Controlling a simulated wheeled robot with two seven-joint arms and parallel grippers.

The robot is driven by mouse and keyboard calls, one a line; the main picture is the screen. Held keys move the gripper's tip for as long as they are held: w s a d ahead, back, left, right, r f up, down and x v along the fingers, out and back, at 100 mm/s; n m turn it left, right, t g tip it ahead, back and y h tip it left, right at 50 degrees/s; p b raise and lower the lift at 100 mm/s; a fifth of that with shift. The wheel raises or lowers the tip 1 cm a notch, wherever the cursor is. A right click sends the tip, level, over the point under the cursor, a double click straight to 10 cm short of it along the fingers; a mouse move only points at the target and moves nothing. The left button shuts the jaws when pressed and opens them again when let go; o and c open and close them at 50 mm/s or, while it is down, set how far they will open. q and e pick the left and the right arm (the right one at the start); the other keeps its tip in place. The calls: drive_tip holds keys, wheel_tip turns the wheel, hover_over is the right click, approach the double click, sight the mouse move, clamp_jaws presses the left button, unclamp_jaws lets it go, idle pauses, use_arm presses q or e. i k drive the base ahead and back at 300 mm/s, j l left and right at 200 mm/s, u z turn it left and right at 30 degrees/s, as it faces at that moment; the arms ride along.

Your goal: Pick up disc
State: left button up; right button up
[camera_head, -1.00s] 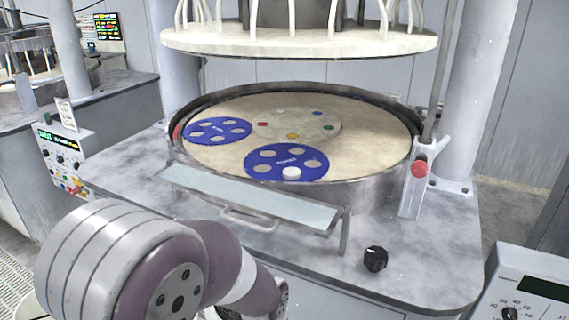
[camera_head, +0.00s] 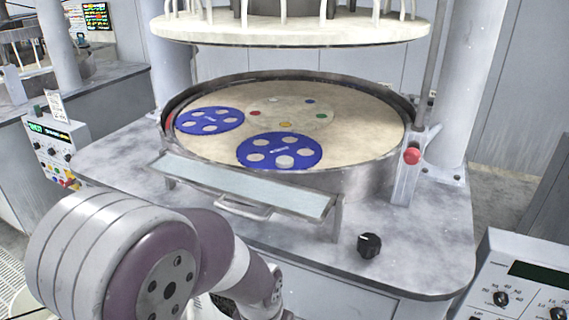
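A small white disc (camera_head: 285,162) sits at the front of the nearer blue carrier (camera_head: 265,147), apparently in or on its front hole. The other holes of this carrier show pale circles, and I cannot tell whether these are discs or the platen. A second blue carrier (camera_head: 210,121) lies to the left. Both carriers rest on the round beige platen (camera_head: 365,135). My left arm comes in from the lower left, in front of the machine, and leaves the picture at the bottom. Neither gripper is in view.
A dark metal rim (camera_head: 378,183) surrounds the platen. A raised upper plate (camera_head: 290,32) hangs above it. A tilted glass tray (camera_head: 245,189) stands along the front edge. A red button (camera_head: 412,156) and a black knob (camera_head: 369,245) are at the right. Control panels flank the machine.

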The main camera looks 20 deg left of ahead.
sight(283, 161)
drive_tip(key=j, duration=0.8)
drive_tip(key=k+j, duration=0.1)
drive_tip(key=j, duration=0.65)
